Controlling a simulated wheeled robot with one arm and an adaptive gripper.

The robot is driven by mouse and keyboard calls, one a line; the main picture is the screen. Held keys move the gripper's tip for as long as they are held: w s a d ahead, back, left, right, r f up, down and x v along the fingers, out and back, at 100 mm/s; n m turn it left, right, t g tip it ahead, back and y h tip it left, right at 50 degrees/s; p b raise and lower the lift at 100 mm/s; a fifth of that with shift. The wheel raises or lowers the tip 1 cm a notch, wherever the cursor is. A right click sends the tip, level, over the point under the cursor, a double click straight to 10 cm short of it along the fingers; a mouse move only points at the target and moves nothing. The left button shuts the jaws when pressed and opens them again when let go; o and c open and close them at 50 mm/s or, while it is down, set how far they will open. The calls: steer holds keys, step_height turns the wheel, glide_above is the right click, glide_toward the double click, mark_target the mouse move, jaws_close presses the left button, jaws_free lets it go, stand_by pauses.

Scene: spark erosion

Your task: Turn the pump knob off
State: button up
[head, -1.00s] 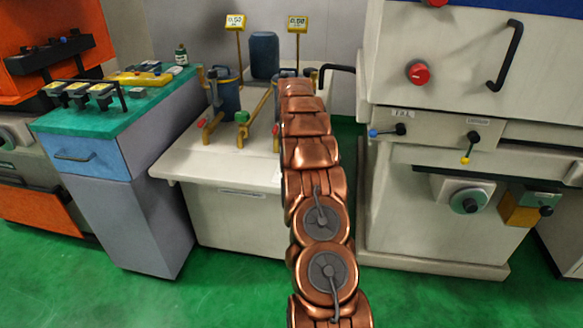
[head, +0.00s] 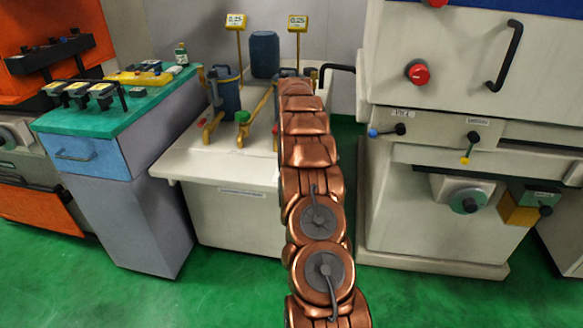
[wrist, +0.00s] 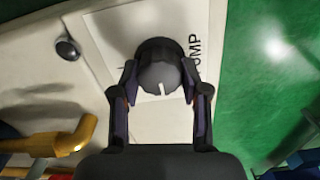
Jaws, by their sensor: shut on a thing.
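The pump knob (wrist: 159,70) is a round dark grey knob with a white pointer mark, in the middle of the wrist view. It sits on a white label plate (wrist: 205,30) that reads "UMP" in its visible part. My gripper (wrist: 158,80) is shut on the knob, one finger at each side. The white mark points down in the wrist view, toward the gripper's palm. In the head view my copper arm hides the knob and gripper. The pale pump unit (head: 240,205) stands behind the arm.
A small dark knob (wrist: 68,48) and a yellow pipe (wrist: 75,138) are near the gripper. The head view shows two yellow-framed gauges (head: 235,20) (head: 297,23), blue canisters, a green-topped cabinet (head: 125,115) at left and a large machine (head: 450,80) at right.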

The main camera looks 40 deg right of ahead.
steer(key=o, duration=1.1)
steer(key=shift+o, duration=0.2)
step_height(320, 180, up, 10)
steer(key=shift+f, duration=0.2)
steer(key=shift+r, duration=1.2)
